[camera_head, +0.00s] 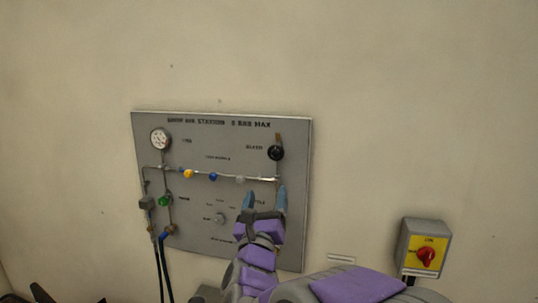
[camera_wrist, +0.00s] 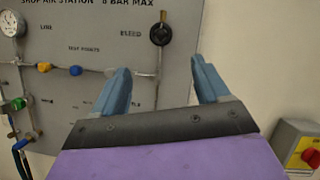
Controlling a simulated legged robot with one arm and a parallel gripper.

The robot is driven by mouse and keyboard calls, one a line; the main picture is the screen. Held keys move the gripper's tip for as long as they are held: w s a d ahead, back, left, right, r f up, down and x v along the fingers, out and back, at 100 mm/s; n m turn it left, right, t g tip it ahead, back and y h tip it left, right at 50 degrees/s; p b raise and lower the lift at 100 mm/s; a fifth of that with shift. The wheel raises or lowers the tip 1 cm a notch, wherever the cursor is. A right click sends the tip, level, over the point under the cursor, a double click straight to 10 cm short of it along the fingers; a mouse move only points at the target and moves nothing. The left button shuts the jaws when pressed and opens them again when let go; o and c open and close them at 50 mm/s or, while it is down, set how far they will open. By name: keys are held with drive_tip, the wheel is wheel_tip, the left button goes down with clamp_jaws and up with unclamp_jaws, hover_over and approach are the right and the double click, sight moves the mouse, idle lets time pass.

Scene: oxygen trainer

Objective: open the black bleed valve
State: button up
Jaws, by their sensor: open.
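The black bleed valve (camera_head: 276,153) is a round black knob at the upper right of the grey panel (camera_head: 215,125), beside the BLEED label. It also shows in the wrist view (camera_wrist: 161,34), above and between the fingers, with a thin upright part over it. My gripper (camera_head: 267,194) is open and empty, with two blue fingers pointing up toward the panel. In the head view it is below the valve. In the wrist view the fingertips (camera_wrist: 160,67) are apart and nothing is between them; they do not touch the valve.
A pipe with yellow (camera_head: 188,174), blue (camera_head: 213,176) and grey knobs crosses the panel. A gauge (camera_head: 160,139), a green knob (camera_head: 164,201) and black hoses are at the left. A yellow box with a red knob (camera_head: 426,256) is on the wall at right. Wall above is bare.

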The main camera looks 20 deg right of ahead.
drive_tip(key=p, duration=1.5)
approach(275, 154)
drive_tip(key=w+r, duration=0.1)
drive_tip(key=w, duration=0.1)
drive_tip(key=x, duration=0.6)
drive_tip(key=d+x, duration=0.1)
drive_tip(key=x, duration=0.2)
drive_tip(key=shift+s+a, duration=0.1)
drive_tip(key=shift+s, duration=0.2)
drive_tip(key=shift+c, duration=0.3)
drive_tip(key=shift+f, duration=0.1)
drive_tip(key=c, duration=0.9)
